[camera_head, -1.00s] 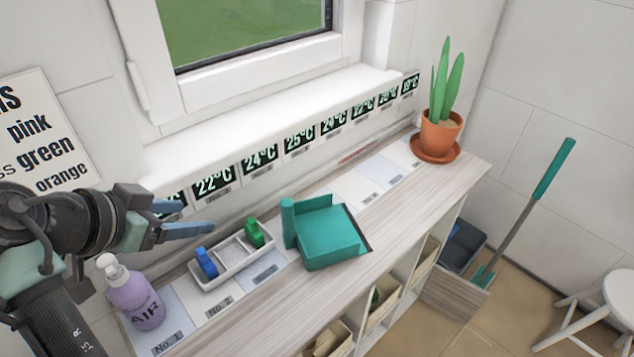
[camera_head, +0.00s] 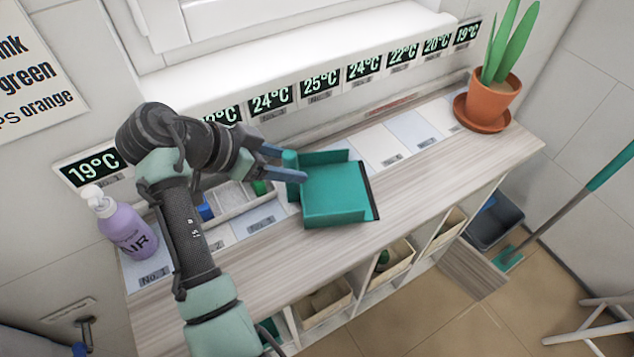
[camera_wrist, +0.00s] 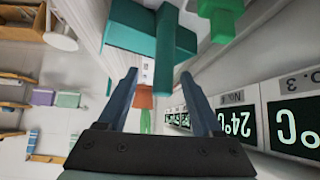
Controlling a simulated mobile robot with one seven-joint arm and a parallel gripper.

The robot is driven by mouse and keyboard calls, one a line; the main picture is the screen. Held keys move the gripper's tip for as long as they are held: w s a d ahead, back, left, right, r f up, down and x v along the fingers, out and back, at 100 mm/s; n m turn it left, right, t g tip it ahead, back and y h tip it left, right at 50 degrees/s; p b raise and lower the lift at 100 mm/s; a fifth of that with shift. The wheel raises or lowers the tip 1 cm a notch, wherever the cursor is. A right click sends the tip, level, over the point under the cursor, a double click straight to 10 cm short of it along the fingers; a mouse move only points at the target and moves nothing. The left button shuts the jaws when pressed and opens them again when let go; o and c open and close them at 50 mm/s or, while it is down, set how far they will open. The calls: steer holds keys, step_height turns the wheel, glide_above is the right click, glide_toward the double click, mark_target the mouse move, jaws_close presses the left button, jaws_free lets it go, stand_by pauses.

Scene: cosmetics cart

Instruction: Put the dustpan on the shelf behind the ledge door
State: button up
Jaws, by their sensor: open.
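The teal dustpan (camera_head: 338,192) lies on the wood-grain ledge top, its pan to the right and its upright handle (camera_head: 290,158) at its left edge. My open gripper (camera_head: 281,164) reaches in from the left, with its blue fingers around or very near the handle. In the wrist view, the handle (camera_wrist: 165,48) shows between and just ahead of the fingertips (camera_wrist: 158,76); contact is not clear. A wood-grain panel (camera_head: 474,268), seemingly an open door, juts out low at the ledge's right end. The shelf behind it is hidden.
A tray (camera_head: 233,197) with blue and green items sits left of the dustpan, partly behind my arm. A purple pump bottle (camera_head: 127,229) stands further left. A potted plant (camera_head: 491,103) stands at the right end. A dark bin (camera_head: 494,222) and long-handled broom (camera_head: 570,207) stand on the floor.

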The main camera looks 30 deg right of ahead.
steer(key=shift+p+x, duration=0.35)
steer(key=shift+x, duration=2.3)
steer(key=shift+w+a+f, duration=0.1)
steer(key=shift+w+f, duration=0.05)
steer(key=shift+w, duration=0.05)
jaws_close()
